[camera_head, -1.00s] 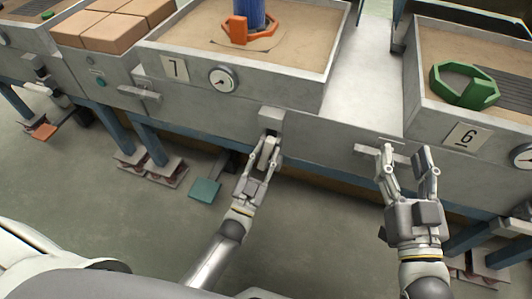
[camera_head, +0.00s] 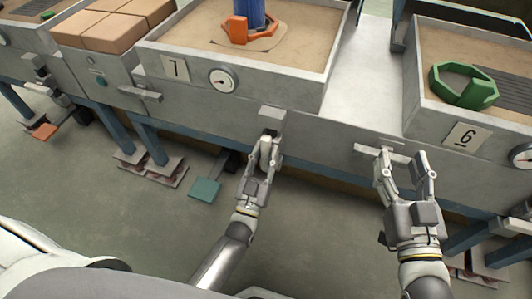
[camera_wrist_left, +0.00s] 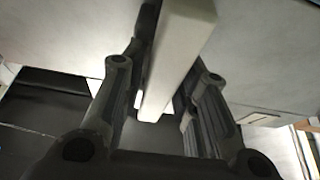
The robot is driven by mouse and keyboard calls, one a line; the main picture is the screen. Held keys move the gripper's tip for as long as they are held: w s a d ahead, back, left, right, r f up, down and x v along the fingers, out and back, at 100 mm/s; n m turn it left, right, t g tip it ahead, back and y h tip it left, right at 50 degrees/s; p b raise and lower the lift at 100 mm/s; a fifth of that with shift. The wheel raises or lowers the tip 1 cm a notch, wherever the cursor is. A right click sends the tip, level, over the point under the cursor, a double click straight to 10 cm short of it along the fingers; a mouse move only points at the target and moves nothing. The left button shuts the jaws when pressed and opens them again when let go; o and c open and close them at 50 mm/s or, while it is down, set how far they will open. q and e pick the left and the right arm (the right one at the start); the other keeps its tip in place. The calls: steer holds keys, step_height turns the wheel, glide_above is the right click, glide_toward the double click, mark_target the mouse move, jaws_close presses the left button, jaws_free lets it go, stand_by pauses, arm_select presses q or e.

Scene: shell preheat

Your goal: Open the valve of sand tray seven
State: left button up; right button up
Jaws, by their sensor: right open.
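Sand tray seven (camera_head: 290,88) is a grey box of sand with a "7" plate (camera_head: 175,67) and a round gauge (camera_head: 222,81) on its front. Below it, a grey valve block (camera_head: 271,117) sticks out of the bench front. My left gripper (camera_head: 268,142) is just under this block. In the left wrist view the light grey valve handle (camera_wrist_left: 181,50) runs between its two fingers, which appear closed on both sides of it. In the head view the fingers mostly hide the handle. My right gripper (camera_head: 403,155) is open and empty in front of the bench, right of the valve.
An orange clamp ring (camera_head: 237,30) around a blue column stands in tray seven's sand. Tray six, with a "6" plate (camera_head: 466,137) and a green ring (camera_head: 464,86), is at right. A grey T-bar (camera_head: 368,150) is beside my right gripper. A teal pedal (camera_head: 205,189) is below left.

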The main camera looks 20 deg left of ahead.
arm_select(q)
steer(key=shift+o, duration=1.2)
steer(key=v, duration=1.2)
steer(key=shift+f, duration=0.1)
